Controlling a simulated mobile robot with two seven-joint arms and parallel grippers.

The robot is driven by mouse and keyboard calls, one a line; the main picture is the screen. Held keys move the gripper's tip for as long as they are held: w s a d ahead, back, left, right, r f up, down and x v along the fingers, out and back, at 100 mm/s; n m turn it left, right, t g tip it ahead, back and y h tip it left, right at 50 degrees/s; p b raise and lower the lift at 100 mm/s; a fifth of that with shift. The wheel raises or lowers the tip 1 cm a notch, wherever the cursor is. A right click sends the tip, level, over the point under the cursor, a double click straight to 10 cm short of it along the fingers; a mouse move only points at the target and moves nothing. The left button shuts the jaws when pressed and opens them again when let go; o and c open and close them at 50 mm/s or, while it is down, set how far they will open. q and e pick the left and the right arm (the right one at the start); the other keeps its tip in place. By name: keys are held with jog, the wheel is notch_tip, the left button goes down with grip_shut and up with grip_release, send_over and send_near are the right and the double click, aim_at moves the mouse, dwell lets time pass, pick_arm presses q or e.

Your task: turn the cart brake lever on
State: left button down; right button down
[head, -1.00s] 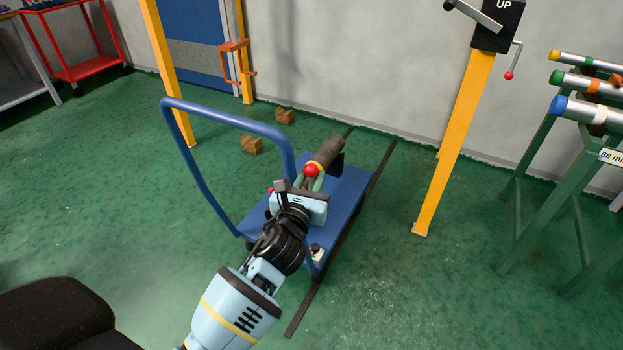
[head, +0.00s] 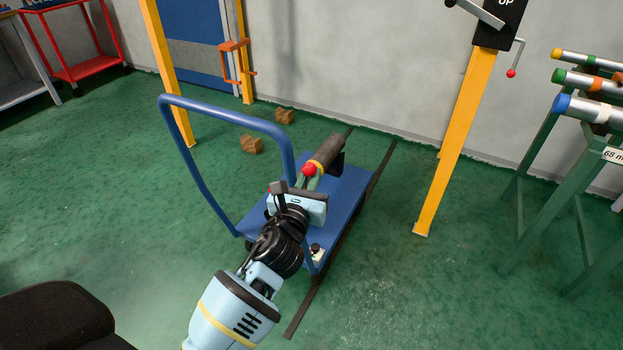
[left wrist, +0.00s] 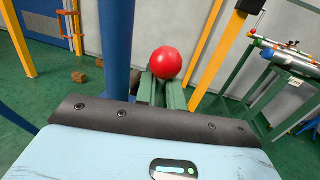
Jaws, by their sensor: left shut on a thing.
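A red ball knob (head: 309,169) shows on the blue cart (head: 348,190), at the near end of a dark pipe; I take it as the brake lever's knob. My left gripper (head: 308,180) reaches over the cart, its two green fingers close together at the knob. In the left wrist view, the red knob (left wrist: 165,62) sits at the tips of the green fingers (left wrist: 161,90). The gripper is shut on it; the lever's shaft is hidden. My right gripper is not in view.
The cart's blue handle (head: 225,118) rises left of my gripper. A dark pipe with a yellow band (head: 328,152) lies on the cart. A small black knob (head: 315,248) is at the cart's near edge. A yellow post (head: 455,150) stands right; open green floor surrounds the cart.

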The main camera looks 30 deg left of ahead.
pick_arm(q)
jog(key=shift+s+t+b, duration=0.35)
jog(key=shift+t+b, duration=0.05)
jog(key=shift+b, duration=0.35)
jog(key=c, duration=1.6)
grip_release()
jog(key=shift+c, duration=0.2)
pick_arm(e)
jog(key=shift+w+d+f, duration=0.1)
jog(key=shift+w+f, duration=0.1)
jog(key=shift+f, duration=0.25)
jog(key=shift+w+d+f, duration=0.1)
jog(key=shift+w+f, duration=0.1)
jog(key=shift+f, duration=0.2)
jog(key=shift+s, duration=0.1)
pick_arm(q)
jog(key=s+d, duration=0.1)
jog(key=s, duration=0.6)
jog(key=shift+s+f, duration=0.4)
jog(key=shift+f, duration=0.05)
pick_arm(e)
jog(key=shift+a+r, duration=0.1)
pick_arm(q)
jog(key=shift+d, duration=0.1)
